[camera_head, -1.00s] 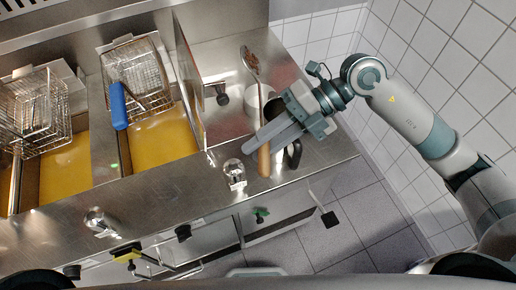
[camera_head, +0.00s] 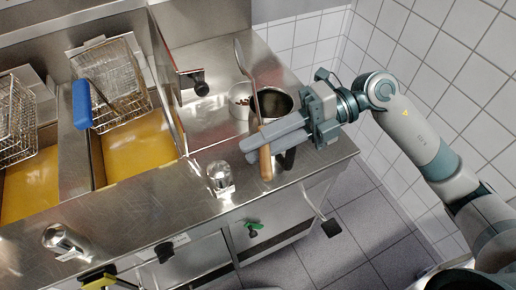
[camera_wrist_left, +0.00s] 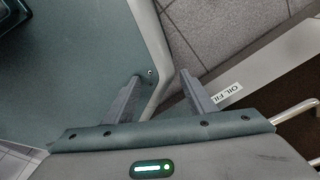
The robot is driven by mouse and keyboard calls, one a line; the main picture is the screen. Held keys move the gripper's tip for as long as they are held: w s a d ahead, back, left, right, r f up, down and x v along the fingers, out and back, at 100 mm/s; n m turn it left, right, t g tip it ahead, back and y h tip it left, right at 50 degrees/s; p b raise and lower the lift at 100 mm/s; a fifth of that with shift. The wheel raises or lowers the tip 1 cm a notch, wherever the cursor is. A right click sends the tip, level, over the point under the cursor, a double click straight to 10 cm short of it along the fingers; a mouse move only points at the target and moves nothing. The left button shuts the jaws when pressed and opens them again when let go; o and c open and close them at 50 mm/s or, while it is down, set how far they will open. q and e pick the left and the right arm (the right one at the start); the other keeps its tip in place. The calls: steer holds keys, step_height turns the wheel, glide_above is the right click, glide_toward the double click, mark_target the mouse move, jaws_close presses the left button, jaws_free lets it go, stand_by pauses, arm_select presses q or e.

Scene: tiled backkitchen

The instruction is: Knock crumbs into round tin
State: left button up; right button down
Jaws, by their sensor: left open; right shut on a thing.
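A long-handled spoon (camera_head: 239,58) with a wooden grip (camera_head: 265,162) is held in my right gripper (camera_head: 250,150), whose fingers are shut across its handle. The spoon's head is at the far end, seen nearly edge-on, with no crumbs clearly visible on it. My right fingers pass over the near side of a round steel pot (camera_head: 287,99) with a dark inside. In the left wrist view, my left gripper (camera_wrist_left: 160,75) is open and empty.
Fryer baskets (camera_head: 112,80) hang above yellow oil (camera_head: 137,149) at the left, one with a blue handle (camera_head: 82,104). A shiny rounded knob (camera_head: 220,176) stands on the counter's front edge. Bare steel counter (camera_head: 209,122) lies left of the white tin.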

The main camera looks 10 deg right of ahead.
steer(key=shift+f+b, duration=0.1)
steer(key=shift+b, duration=0.4)
steer(key=shift+d+f+y+b, duration=0.1)
steer(key=shift+d+y+b, duration=0.05)
steer(key=shift+y+b, duration=0.3)
arm_select(q)
steer(key=w+d+r+t, duration=0.1)
steer(key=w+d+t, duration=0.1)
steer(key=w, duration=0.7)
steer(key=shift+d+h, duration=0.4)
steer(key=shift+d, duration=0.5)
steer(key=shift+s+r, duration=0.1)
